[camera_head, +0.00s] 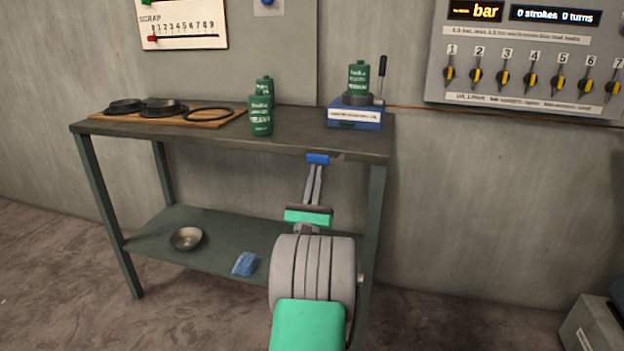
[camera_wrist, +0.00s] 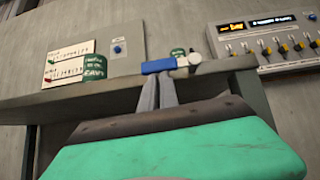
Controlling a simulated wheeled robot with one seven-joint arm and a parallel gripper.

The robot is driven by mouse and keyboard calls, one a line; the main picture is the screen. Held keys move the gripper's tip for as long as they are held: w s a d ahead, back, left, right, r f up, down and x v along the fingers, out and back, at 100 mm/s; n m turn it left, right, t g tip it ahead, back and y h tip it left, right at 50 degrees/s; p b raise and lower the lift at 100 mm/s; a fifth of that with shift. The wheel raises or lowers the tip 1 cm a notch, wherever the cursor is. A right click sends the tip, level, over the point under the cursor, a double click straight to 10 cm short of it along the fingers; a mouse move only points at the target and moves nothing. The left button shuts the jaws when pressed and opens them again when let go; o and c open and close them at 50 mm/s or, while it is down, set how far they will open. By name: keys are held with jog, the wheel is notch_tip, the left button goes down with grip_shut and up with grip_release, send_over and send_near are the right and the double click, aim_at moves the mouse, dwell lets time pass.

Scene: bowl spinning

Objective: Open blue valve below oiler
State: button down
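The oiler (camera_head: 355,115) stands on the right end of the bench top, a blue base with a green bottle and a black lever. Below it, at the bench's front edge, is the blue valve handle (camera_head: 318,158), lying roughly level. In the wrist view the blue handle (camera_wrist: 158,66) extends left from a pale round fitting (camera_wrist: 195,60). My gripper (camera_head: 316,168) reaches up from below, with its fingertips at the handle. Its two grey fingers (camera_wrist: 158,80) are close together and look shut. The tips partly meet the handle's underside, and whether they touch it is unclear.
Green bottles (camera_head: 261,115) and a board with black rings (camera_head: 165,110) stand on the bench top (camera_head: 290,125). The lower shelf (camera_head: 205,225) holds a metal bowl (camera_head: 187,238) and a blue packet (camera_head: 245,264). A panel of numbered switches (camera_head: 530,60) hangs at the right.

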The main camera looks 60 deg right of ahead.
jog(key=w+d+f+b+v, duration=0.1)
jog(key=f+b+v, duration=0.1)
jog(key=b+v, duration=0.5)
jog(key=v, duration=0.5)
jog(key=shift+f, duration=0.4)
jog(key=shift+d, duration=0.2)
jog(key=shift+r, duration=0.1)
